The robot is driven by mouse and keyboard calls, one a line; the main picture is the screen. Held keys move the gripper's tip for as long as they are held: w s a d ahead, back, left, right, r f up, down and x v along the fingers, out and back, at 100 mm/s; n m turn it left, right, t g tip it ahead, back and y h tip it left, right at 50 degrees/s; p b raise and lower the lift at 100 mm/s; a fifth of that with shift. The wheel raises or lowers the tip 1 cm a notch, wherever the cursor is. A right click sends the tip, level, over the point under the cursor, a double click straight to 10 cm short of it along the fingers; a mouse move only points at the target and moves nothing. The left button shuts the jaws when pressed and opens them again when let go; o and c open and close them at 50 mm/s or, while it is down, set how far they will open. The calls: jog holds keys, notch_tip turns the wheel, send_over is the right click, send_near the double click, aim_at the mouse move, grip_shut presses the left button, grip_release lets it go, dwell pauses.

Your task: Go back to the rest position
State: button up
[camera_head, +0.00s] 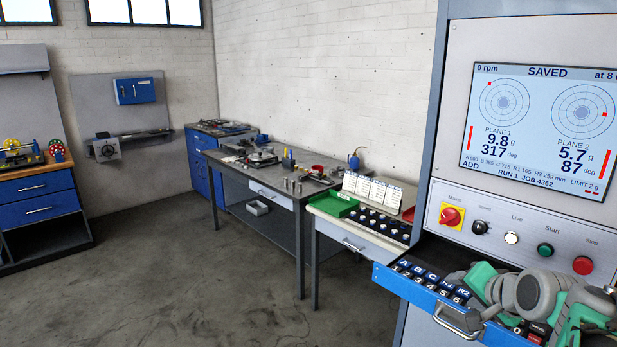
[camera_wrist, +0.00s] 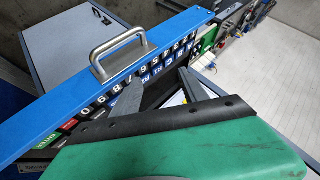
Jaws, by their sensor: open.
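My gripper (camera_wrist: 160,77) shows in the wrist view as two dark grey fingers spread apart with nothing between them. It is over the blue keypad drawer (camera_wrist: 60,88), and the fingertips are close to its row of keys; I cannot tell whether they touch. In the head view my green and grey arm is folded over the right part of this drawer (camera_head: 385,279) and hides several keys. The balancing machine's screen (camera_head: 545,128) reads SAVED, 0 rpm, plane 1 9.8 g at 317 deg, and plane 2 5.7 g at 87 deg.
The drawer juts out below the control panel (camera_head: 510,237) with its knobs and buttons. Left of it stand a small table (camera_head: 350,240) with a green tray (camera_head: 333,204) and small weights, then a long workbench (camera_head: 250,187) with tools. The floor (camera_head: 190,285) at left is clear.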

jog(key=s+a+f+n+g+y, duration=0.1)
jog(key=s+a+f+n+g, duration=0.15)
jog(key=a, duration=0.45)
jog(key=s+a+f+n+g, duration=0.1)
jog(key=a+f+n, duration=0.2)
jog(key=a, duration=0.3)
jog(key=s+a+f+n+g, duration=0.3)
jog(key=s+a+f+n, duration=0.2)
jog(key=s+a, duration=0.4)
jog(key=shift+s+f, duration=0.65)
jog(key=shift+a+n, duration=0.1)
jog(key=shift+n, duration=0.15)
